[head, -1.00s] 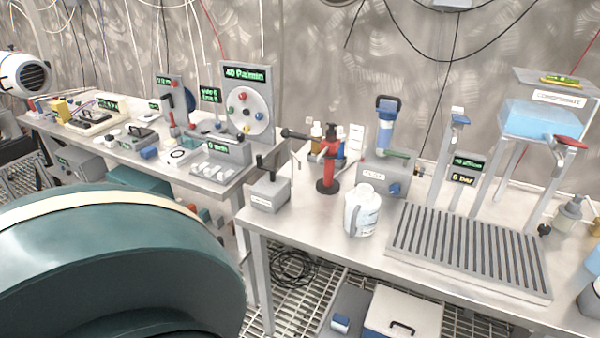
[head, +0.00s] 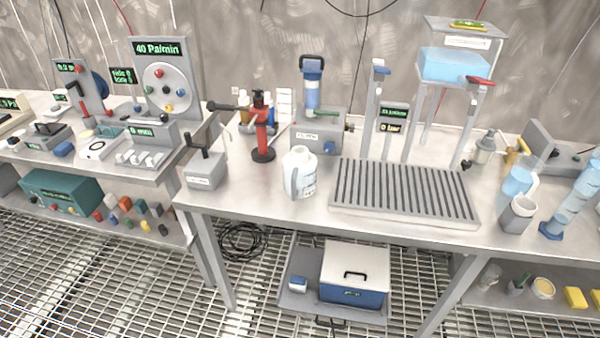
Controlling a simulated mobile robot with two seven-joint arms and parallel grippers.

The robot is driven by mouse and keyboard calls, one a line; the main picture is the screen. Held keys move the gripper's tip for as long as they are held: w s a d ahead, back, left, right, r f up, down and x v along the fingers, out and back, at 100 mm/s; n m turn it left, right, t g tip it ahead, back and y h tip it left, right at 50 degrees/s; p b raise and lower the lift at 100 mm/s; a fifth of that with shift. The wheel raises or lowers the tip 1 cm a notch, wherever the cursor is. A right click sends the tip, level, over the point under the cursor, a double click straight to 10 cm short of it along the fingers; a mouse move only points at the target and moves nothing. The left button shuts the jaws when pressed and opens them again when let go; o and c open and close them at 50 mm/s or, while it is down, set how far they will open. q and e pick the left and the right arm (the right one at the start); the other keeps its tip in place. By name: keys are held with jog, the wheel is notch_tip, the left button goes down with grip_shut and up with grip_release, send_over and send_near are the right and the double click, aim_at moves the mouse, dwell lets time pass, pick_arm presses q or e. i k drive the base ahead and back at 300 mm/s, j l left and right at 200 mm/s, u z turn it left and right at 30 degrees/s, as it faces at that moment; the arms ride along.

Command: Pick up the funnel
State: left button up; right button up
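I cannot make out a clear funnel in the head view. A grey, open-topped cup-like piece (head: 518,213) stands at the right of the steel bench, in front of a light-blue vessel (head: 517,181). I cannot tell whether it is the funnel. A white jug (head: 299,173) with a handle stands near the bench's front edge, left of a slatted grey drain rack (head: 403,192). Neither of my grippers is in view.
The steel bench (head: 251,197) also holds a red stand (head: 263,135), a filter unit (head: 313,88) and a blue tank (head: 455,64) on a frame. A blue graduated cylinder (head: 570,198) leans at right. A white-lidded cooler (head: 354,274) sits below. Grated floor (head: 110,290) in front is clear.

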aim_at(522, 205)
jog(key=l+z, duration=0.2)
jog(key=z, duration=1.15)
